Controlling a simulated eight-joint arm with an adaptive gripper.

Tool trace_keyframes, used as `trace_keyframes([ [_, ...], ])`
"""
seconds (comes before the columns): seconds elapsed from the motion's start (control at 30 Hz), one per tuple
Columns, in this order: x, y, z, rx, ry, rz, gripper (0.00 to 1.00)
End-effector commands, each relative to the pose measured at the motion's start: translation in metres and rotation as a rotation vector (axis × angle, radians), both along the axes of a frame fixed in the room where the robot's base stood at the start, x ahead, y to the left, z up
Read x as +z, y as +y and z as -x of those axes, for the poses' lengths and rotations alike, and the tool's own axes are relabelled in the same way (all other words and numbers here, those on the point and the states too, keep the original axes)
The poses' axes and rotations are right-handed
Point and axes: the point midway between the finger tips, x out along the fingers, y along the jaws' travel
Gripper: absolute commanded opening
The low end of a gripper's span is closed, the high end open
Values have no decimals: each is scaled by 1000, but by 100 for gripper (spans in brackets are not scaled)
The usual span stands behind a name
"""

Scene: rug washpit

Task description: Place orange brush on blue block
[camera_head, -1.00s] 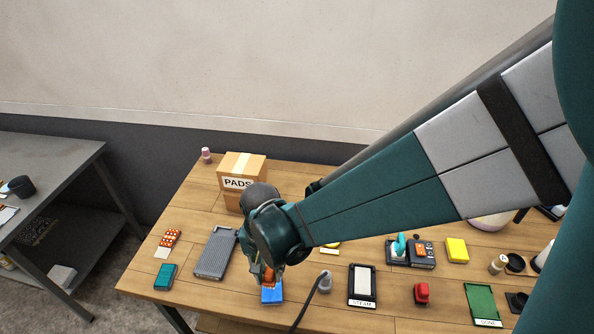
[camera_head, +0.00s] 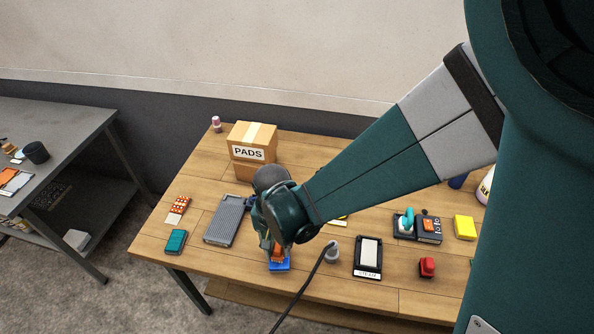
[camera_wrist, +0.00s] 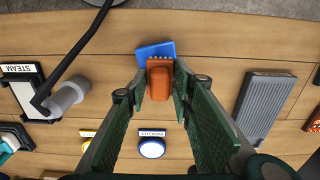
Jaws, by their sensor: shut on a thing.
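The orange brush (camera_wrist: 160,80) is between the two green fingers of my gripper (camera_wrist: 161,85) in the wrist view, and the gripper is shut on it. The blue block (camera_wrist: 155,50) lies on the table just past the fingertips, and the brush's far end overlaps it in the picture. In the head view, the orange brush (camera_head: 278,253) shows under my gripper (camera_head: 272,248), right over the blue block (camera_head: 280,267). The brush hides part of the block. I cannot tell whether the two touch.
A grey ribbed tray (camera_head: 225,220) lies left of the block. A grey cylinder (camera_head: 332,252) with a dark hose stands close on its right. A STEAM frame (camera_head: 368,255), a red object (camera_head: 427,267) and a yellow block (camera_head: 465,227) lie farther right. The PADS box (camera_head: 252,145) stands behind.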

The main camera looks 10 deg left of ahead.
Motion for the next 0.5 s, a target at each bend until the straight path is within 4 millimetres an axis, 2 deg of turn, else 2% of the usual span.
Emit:
trace_keyframes([
  [0.5,-6,0,0,0,0,0,11],
])
